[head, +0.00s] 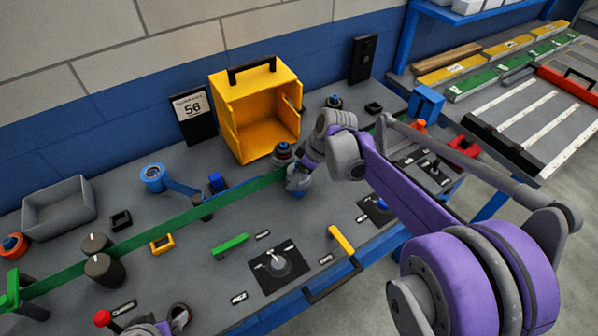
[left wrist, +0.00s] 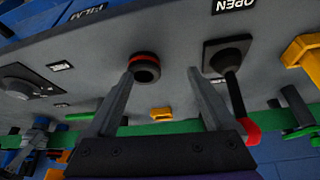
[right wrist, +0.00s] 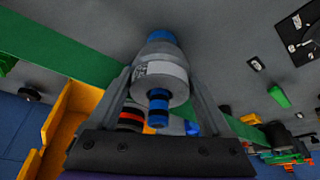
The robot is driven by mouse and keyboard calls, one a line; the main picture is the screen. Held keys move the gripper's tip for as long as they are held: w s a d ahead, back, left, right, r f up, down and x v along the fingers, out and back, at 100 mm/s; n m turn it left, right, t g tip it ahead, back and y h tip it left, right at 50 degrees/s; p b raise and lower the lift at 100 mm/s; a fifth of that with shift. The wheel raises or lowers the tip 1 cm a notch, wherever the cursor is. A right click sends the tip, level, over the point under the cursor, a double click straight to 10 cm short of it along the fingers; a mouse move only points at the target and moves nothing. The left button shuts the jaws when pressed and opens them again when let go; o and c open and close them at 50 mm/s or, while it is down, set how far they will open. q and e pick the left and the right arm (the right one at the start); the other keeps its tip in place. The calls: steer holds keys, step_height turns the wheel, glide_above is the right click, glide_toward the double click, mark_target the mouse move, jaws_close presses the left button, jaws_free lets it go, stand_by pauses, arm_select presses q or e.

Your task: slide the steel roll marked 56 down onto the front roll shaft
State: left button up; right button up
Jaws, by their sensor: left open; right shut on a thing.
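In the head view the right gripper (head: 299,172) is beside the green strip, with blue (head: 297,193) showing below the roll. My left gripper (left wrist: 160,75) is open and empty over the panel.
A sign reading 56 (head: 192,107) stands by an open yellow cabinet (head: 262,112). In the left wrist view a red-ringed knob (left wrist: 145,68) and a black lever (left wrist: 233,95) are near the left fingers.

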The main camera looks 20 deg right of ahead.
arm_select(q)
steer(key=shift+s+f, duration=0.15)
arm_select(e)
steer(key=shift+s+f, duration=0.1)
steer(key=shift+f, duration=0.05)
arm_select(q)
steer(key=shift+f, duration=0.1)
arm_select(e)
steer(key=o, duration=1.5)
steer(key=shift+o, duration=0.2)
steer(key=r+p, duration=0.2)
steer(key=r, duration=0.2)
steer(key=r+p, duration=0.3)
steer(key=r, duration=0.1)
steer(key=shift+w+r, duration=0.2)
steer(key=shift+r, duration=0.15)
steer(key=shift+r+p, duration=1.3)
steer(key=shift+r, duration=1)
arm_select(q)
steer(key=w+r, duration=0.4)
steer(key=r, duration=0.6)
steer(key=shift+r+t, duration=0.15)
steer(key=shift+t, duration=0.25)
arm_select(e)
steer(key=shift+s, duration=0.15)
